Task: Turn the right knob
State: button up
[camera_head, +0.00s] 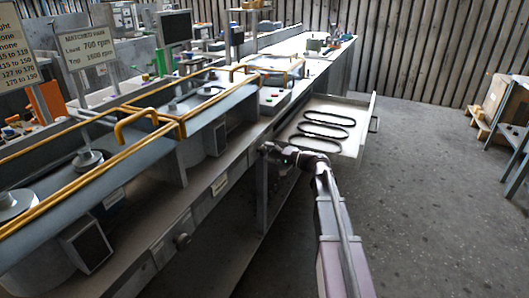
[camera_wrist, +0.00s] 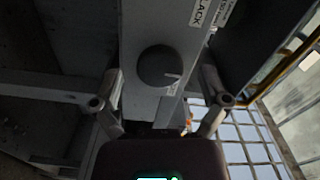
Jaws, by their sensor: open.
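In the wrist view, a dark round knob (camera_wrist: 158,66) with a pale line at its lower right sits on a grey panel (camera_wrist: 143,18). My gripper (camera_wrist: 160,85) is open, with one finger on each side of the knob and the knob between them in the picture. Whether the fingers touch it I cannot tell. In the head view, my gripper (camera_head: 270,149) is at the bench's front edge, and the knob there is hidden behind it. Another knob (camera_head: 183,240) shows on the front panel, nearer and to the left.
An open drawer (camera_head: 356,146) with black belts (camera_head: 326,124) juts out beyond my gripper. Yellow rails (camera_head: 150,118) run above the bench. A white label (camera_wrist: 205,14) reading "LACK" is near the knob.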

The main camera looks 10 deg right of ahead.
jog(key=v, duration=1)
dwell(0.4)
jog(key=s+a+f+n+g+h, duration=0.4)
jog(key=s+a+f+g+h, duration=0.45)
jog(key=s+a+f, duration=0.5)
jog(key=s+d+f+g+h, duration=0.1)
jog(key=s+d+f+h, duration=0.1)
jog(key=s+h, duration=0.15)
jog(key=s+d+f+g+h, duration=0.1)
jog(key=s+d+f+h, duration=0.15)
jog(key=s, duration=0.25)
notch_tip(320, 180, up, 26)
jog(key=p, duration=2.6)
jog(key=shift+a+n, duration=0.3)
jog(key=shift+a, duration=0.15)
